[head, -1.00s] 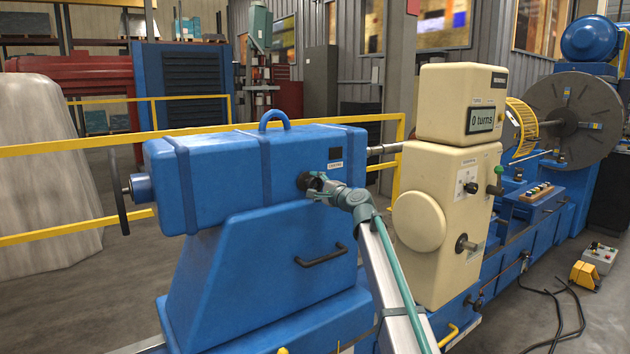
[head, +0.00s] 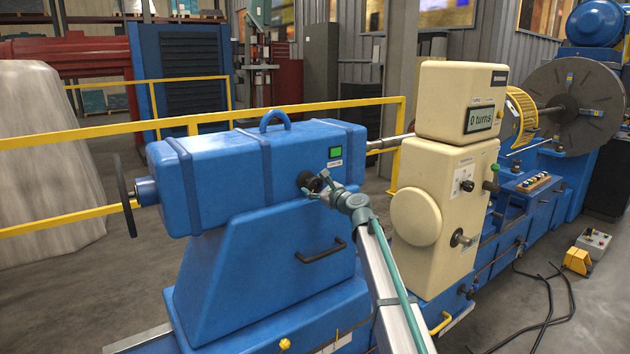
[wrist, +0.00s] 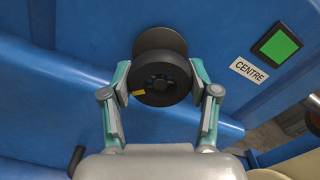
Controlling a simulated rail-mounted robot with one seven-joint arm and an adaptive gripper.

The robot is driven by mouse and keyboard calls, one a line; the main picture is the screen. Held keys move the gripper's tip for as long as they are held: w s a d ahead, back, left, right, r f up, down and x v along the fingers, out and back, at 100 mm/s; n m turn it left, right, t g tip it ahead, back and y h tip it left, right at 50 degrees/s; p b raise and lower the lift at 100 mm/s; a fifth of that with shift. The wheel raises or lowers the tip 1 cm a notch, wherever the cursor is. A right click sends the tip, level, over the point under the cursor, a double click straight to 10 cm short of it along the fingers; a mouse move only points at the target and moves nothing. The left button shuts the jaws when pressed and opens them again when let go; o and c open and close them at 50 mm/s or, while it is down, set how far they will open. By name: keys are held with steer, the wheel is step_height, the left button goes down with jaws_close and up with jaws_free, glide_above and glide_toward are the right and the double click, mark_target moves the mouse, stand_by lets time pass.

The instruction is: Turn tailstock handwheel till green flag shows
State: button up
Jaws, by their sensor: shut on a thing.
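The blue tailstock (head: 225,165) fills the middle left of the head view. A dark handwheel (head: 125,195) stands at its left end, seen nearly edge-on. On its near side the flag window (head: 336,152) shows green; it also shows green in the wrist view (wrist: 278,45), above a label reading CENTRE. My gripper (wrist: 160,84) is shut on a round black knob (wrist: 161,62) on the tailstock's side, one finger on each side. The knob's face carries a small yellow mark. In the head view my gripper (head: 325,188) partly covers the knob.
A cream cabinet (head: 417,215) with a display reading 0 turns stands right of my arm. A black handle (head: 321,253) juts from the tailstock below my gripper. A yellow rail (head: 70,142) runs behind. Cables and a yellow pedal (head: 577,261) lie on the right floor.

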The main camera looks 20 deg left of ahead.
steer(key=shift+m+p, duration=0.4)
steer(key=shift+m, duration=0.2)
steer(key=o, duration=1.2)
steer(key=shift+s+d, duration=0.1)
steer(key=v, duration=1.1)
steer(key=shift+s+d, duration=0.2)
steer(key=shift+d, duration=0.15)
steer(key=shift+f, duration=0.1)
